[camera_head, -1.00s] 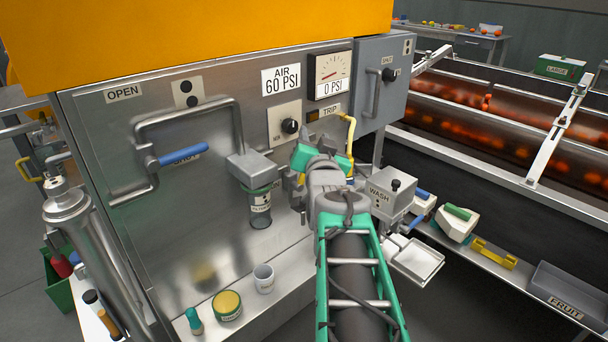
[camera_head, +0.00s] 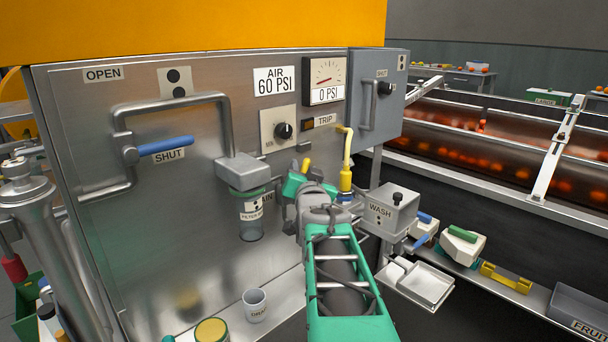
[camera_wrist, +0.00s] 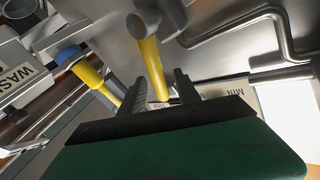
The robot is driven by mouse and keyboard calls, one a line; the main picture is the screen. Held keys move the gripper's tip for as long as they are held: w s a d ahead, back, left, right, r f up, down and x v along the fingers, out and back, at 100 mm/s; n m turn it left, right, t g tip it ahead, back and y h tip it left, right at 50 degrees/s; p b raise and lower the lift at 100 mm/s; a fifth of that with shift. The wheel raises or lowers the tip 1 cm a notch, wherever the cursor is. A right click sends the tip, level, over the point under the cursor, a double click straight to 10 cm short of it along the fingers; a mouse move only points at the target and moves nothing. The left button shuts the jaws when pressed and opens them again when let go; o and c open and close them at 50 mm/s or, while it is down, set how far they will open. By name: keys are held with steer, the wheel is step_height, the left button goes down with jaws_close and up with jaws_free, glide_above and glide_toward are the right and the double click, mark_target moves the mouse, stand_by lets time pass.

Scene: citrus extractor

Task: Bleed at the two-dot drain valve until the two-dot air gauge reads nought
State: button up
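The air gauge (camera_head: 325,78) on the steel panel shows "0 PSI", with its needle low at the left. A plate with two dots (camera_head: 174,82) is above the pipe and its blue lever (camera_head: 166,146), which lies at the SHUT label. A clear filter bowl (camera_head: 250,222) with a dotted label hangs under a grey block. My gripper (camera_head: 303,180) is right of the bowl, in front of the panel. In the wrist view, a yellow lever (camera_wrist: 151,62) on a grey round body reaches between my fingers (camera_wrist: 160,92), which stand apart. My gripper hides part of the valve area in the head view.
The grey WASH box (camera_head: 391,210) and a white tray (camera_head: 427,287) are at the right.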

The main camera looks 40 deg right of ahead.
steer(key=shift+w, duration=0.1)
jaws_close()
stand_by(0.3)
stand_by(1.1)
